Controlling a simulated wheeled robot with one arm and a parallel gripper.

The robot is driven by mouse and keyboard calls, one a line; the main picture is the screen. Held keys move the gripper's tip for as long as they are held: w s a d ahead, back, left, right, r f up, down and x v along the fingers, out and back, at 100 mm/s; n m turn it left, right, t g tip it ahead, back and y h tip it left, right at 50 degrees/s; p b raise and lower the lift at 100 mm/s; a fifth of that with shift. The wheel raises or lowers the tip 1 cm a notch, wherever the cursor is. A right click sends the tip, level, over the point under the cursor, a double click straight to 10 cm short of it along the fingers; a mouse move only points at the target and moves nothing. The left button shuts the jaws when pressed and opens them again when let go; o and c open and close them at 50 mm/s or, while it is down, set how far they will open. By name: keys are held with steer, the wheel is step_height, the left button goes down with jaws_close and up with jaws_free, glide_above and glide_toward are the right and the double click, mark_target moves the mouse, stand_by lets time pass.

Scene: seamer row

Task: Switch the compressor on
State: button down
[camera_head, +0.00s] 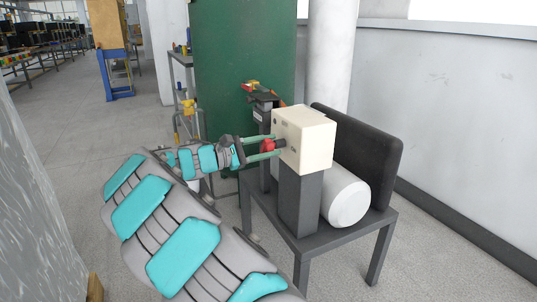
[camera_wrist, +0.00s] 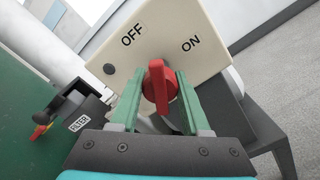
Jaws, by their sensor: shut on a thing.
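The compressor's cream switch box (camera_head: 304,138) sits on a dark grey post, beside a white cylindrical tank (camera_head: 348,203). In the wrist view the box (camera_wrist: 222,57) carries the words OFF and ON. A red rotary knob (camera_wrist: 158,86) on its face points up in that view, between the two words. My gripper (camera_head: 265,147) reaches the box face from the left, its two green fingers on either side of the knob. It is shut on the knob. The contact faces are partly hidden in the head view.
A dark table (camera_head: 321,236) bears the compressor, with a black upright panel (camera_head: 371,145) behind. Left of the box is a dark unit labelled FILTER (camera_wrist: 79,122) with a red and yellow handle. A green column (camera_head: 235,75) stands behind. Grey floor is open at left.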

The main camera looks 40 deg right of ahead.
mark_target(262, 147)
steer(key=m+b, duration=0.4)
steer(key=m, duration=0.1)
steer(key=m+b, duration=0.2)
steer(key=shift+f+b, duration=0.3)
steer(key=shift+b, duration=0.05)
steer(key=m+b, duration=0.3)
steer(key=m, duration=0.1)
steer(key=shift+r+b, duration=0.2)
steer(key=shift+b, duration=0.2)
steer(key=shift+r+m, duration=0.1)
steer(key=shift+m, duration=0.3)
steer(key=shift+c, duration=1.9)
jaws_free()
steer(key=v, duration=0.7)
steer(key=shift+w+a+p, duration=0.15)
steer(key=shift+a+p, duration=0.25)
